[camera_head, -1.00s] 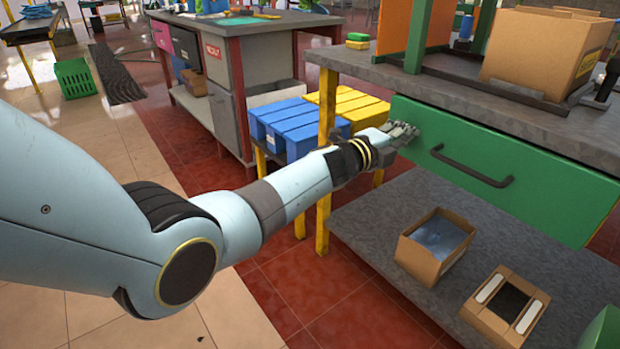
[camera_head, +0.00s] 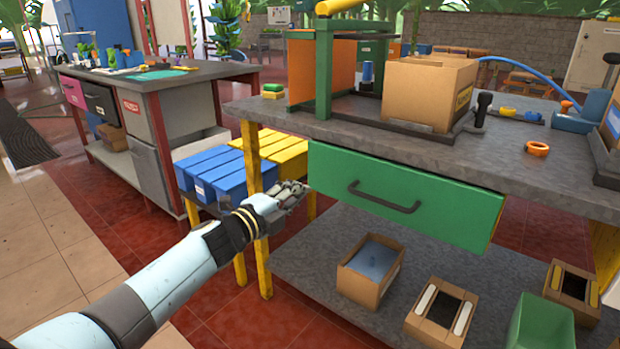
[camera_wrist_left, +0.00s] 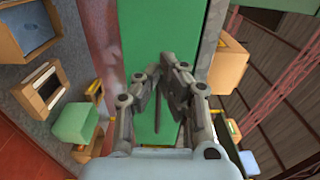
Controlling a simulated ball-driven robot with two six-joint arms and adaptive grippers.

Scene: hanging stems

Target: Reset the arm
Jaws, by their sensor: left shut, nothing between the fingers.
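My left gripper (camera_head: 293,190) is shut and empty, close to the left end of a green drawer front (camera_head: 400,192) in the head view. The drawer has a dark bar handle (camera_head: 384,198), to the right of my fingertips and apart from them. The drawer looks closed under the grey worktop. In the left wrist view my gripper (camera_wrist_left: 160,66) shows its fingertips together, with the green drawer front (camera_wrist_left: 150,25) beyond them. I cannot tell whether the fingertips touch the drawer. My right gripper is not in view.
The yellow bench leg (camera_head: 256,225) stands just beside my left wrist. Blue bins (camera_head: 212,180) are behind it. Open cardboard boxes (camera_head: 370,270) and a green bin (camera_head: 540,325) stand on the lower shelf. A large carton (camera_head: 425,92) is on the worktop.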

